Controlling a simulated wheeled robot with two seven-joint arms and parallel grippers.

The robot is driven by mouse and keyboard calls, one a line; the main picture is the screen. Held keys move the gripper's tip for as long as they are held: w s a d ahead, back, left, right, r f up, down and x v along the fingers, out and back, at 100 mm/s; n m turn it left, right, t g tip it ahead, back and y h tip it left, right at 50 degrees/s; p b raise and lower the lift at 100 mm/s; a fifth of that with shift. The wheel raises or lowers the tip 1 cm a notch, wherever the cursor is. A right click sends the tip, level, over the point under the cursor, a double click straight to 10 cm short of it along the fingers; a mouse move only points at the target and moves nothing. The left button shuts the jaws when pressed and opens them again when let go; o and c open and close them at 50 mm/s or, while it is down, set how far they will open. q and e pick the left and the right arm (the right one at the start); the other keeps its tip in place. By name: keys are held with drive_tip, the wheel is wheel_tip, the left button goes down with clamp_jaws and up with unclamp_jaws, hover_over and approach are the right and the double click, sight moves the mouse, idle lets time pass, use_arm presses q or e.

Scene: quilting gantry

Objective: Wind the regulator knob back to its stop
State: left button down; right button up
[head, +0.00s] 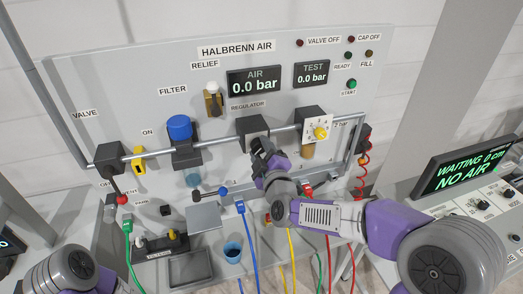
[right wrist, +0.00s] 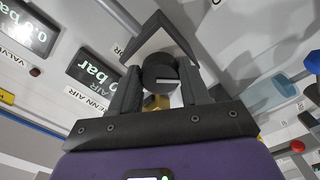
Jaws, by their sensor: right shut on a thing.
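The regulator (head: 252,128) is a dark block on the grey pipe, under the REGULATOR label; in the right wrist view its housing (right wrist: 158,34) shows behind the knob. The knob (right wrist: 160,76) is black and round with a white index line. My right gripper (head: 262,150) reaches up to the regulator from below and hides the knob in the head view. In the right wrist view its two fingers stand on either side of the knob, shut on it. The AIR display (head: 254,82) reads 0.0 bar. Only part of my left arm shows at the lower left; its gripper is out of view.
A TEST display (head: 312,73) also reads 0.0 bar. Coloured hoses hang below. A console screen (head: 466,163) at right reads NO AIR.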

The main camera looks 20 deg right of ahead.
drive_tip(key=o, duration=1.1)
drive_tip(key=shift+c, duration=0.2)
drive_tip(key=s, duration=0.7)
drive_tip(key=shift+s+d, duration=0.15)
drive_tip(key=shift+s, duration=0.15)
drive_tip(key=shift+f, duration=0.1)
